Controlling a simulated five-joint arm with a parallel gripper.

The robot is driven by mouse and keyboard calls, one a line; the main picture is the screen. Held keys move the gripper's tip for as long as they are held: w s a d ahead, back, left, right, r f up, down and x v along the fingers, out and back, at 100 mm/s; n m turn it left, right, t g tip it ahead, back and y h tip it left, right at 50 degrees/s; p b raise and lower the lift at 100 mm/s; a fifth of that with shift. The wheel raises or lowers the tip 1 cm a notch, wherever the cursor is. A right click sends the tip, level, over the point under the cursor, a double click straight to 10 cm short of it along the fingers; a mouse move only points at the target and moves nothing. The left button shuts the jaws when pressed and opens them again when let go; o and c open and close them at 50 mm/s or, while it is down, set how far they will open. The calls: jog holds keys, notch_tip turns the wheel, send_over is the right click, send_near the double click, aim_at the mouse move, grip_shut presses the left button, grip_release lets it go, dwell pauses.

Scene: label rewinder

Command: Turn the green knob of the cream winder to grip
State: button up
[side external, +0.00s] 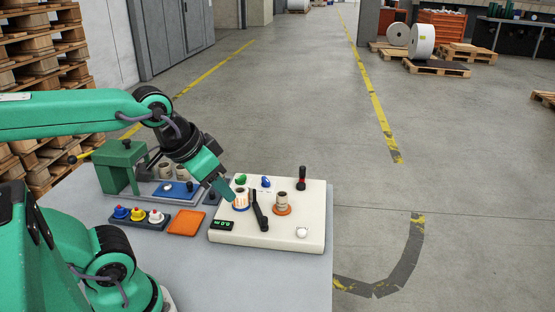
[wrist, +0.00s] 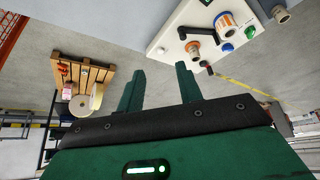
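The cream winder (side external: 285,237) is a low box on the grey table. Its green knob (side external: 241,180) sits on the back left of its top, left of a blue knob (side external: 265,182). My gripper (side external: 222,188) is just left of the green knob in the side view, angled down; I cannot tell its exact height. In the wrist view my gripper (wrist: 160,70) shows two fingers apart with nothing between them. There the winder (wrist: 172,40) is at the upper right, and the green knob (wrist: 250,32) shows small near its edge.
To the left are a green machine (side external: 121,167), an orange pad (side external: 186,222) and a tray of colored knobs (side external: 139,220).

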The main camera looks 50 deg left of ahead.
jog(key=w, duration=0.1)
jog(key=n+g, duration=0.2)
jog(key=g, duration=0.4)
send_over(241, 177)
notch_tip(241, 177, down, 12)
jog(key=shift+d+r, duration=0.1)
jog(key=shift+d, duration=0.05)
jog(key=shift+a+f, duration=0.3)
jog(key=shift+f, duration=3.9)
